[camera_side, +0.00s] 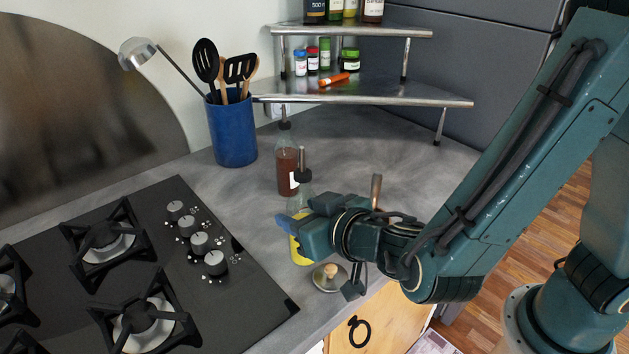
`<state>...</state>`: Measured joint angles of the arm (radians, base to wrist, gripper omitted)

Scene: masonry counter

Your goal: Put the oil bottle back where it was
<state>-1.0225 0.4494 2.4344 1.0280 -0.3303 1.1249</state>
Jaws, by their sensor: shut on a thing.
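The oil bottle (302,252) stands upright on the grey counter (330,145), or just above it; I cannot tell which. It is clear glass with yellow oil low inside and a dark pourer on top. My gripper (298,222) reaches in from the right and is shut on the bottle's body. The gripper hides much of the bottle's middle.
A small round lid with a wooden knob (330,277) lies in front, close to the oil bottle. The gas hob (150,265) is at left. A blue utensil crock (232,132) and a tiered metal shelf (365,88) with jars stand behind. Bare counter lies at the back right.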

